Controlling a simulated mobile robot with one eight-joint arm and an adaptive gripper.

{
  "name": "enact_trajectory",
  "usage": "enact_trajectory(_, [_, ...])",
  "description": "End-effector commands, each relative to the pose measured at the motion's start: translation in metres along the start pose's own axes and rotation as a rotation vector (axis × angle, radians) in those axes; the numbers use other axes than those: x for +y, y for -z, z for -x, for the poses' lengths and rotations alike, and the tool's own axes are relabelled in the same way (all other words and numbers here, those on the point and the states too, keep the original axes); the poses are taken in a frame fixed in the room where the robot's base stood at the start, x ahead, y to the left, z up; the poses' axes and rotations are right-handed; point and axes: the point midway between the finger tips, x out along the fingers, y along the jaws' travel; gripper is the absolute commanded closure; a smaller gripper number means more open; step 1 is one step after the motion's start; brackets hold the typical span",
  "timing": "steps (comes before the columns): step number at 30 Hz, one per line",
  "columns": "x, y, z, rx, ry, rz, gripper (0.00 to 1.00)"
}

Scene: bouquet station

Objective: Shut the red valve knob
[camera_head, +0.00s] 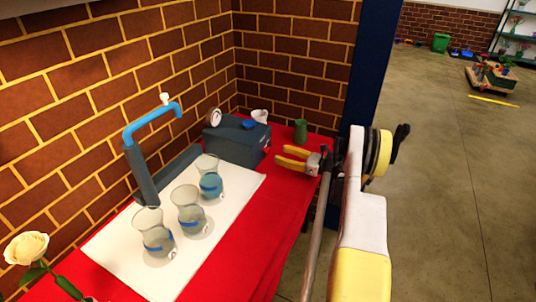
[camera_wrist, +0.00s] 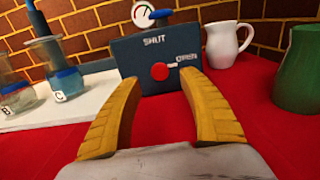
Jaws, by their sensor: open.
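The red valve knob (camera_wrist: 160,71) is on the front face of a dark blue-grey box (camera_wrist: 134,52). Its light pointer extends right, toward the word OPEN; the word SHUT is above the knob. In the head view the box (camera_head: 236,141) stands at the back of the red table, and its knob cannot be made out. My gripper (camera_wrist: 165,88) is open and empty, its yellow fingers on either side of the knob in the wrist view, apart from it. In the head view my gripper (camera_head: 281,157) is to the right of the box.
A white pitcher (camera_wrist: 226,45) and a green vase (camera_wrist: 299,75) stand right of the box. Several glass vases, such as one (camera_head: 188,212), stand on a white mat (camera_head: 125,262). A blue tap (camera_head: 150,120) and a gauge (camera_head: 214,117) are nearby. Brick walls close off the back.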

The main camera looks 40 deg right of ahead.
Motion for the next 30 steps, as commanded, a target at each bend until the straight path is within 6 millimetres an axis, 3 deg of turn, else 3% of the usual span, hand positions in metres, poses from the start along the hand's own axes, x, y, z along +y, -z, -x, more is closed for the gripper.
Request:
enact_trajectory(3, [0.001,0.003,-0.026,0.000,-0.003,0.001,0.51])
enact_trajectory(9, [0.000,0.002,-0.054,0.001,-0.001,0.001,0.51])
enact_trajectory(21, [0.000,0.000,-0.064,0.001,0.001,0.002,0.51])
enact_trajectory(22, [0.000,0.000,-0.064,0.001,0.001,0.002,0.55])
enact_trajectory(26, [0.000,0.000,-0.064,0.001,0.001,0.002,0.95])
enact_trajectory(27, [0.000,0.000,-0.064,0.001,0.000,0.002,1.00])
enact_trajectory(30, [0.000,0.000,-0.064,0.001,0.000,0.002,1.00])
